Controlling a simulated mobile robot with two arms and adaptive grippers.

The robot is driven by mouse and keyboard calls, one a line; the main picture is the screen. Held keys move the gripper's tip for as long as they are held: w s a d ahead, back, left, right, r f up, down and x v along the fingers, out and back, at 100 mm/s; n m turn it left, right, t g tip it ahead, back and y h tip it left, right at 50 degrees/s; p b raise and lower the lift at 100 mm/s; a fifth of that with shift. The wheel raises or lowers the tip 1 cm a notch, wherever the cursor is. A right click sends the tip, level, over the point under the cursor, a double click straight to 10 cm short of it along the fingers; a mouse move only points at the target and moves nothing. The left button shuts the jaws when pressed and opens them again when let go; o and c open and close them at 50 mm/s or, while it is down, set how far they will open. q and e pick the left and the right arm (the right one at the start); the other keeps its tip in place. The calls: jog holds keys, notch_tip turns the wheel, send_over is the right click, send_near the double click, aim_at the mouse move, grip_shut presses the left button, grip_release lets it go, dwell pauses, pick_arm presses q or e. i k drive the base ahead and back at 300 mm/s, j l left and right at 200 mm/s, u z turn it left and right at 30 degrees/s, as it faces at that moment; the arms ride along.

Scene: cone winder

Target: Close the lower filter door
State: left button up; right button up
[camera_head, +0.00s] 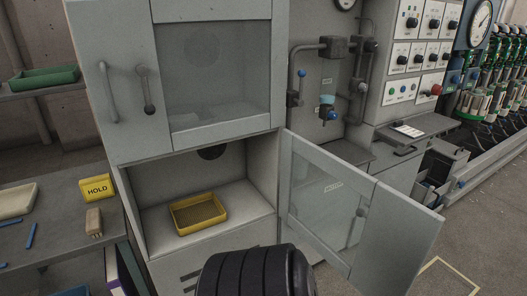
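The lower filter door (362,272) is a grey framed panel with a clear window (325,198) and a small round knob (362,212). It stands wide open, joined to the right side of the lower compartment and swung out to the right. The lower compartment (160,218) is open to the front, with a yellow tray (181,229) on its floor and a dark round opening (212,152) in its back wall. Neither of my grippers is in view. Nothing is seen touching the door.
The upper door (272,108), with a window and handles at its left, is shut. At left, a side table (50,218) holds a yellow HOLD block (97,188). Pipes (307,47) and a control panel (417,50) stand behind the open door. Floor is clear at lower right.

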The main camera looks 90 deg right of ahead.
aim_at(400, 234)
jog(key=k+l+z, duration=0.25)
jog(key=z, duration=0.15)
jog(key=k+l+z, duration=0.15)
jog(key=l+z, duration=0.3)
jog(key=k+l+z, duration=0.1)
jog(key=l+z, duration=0.3)
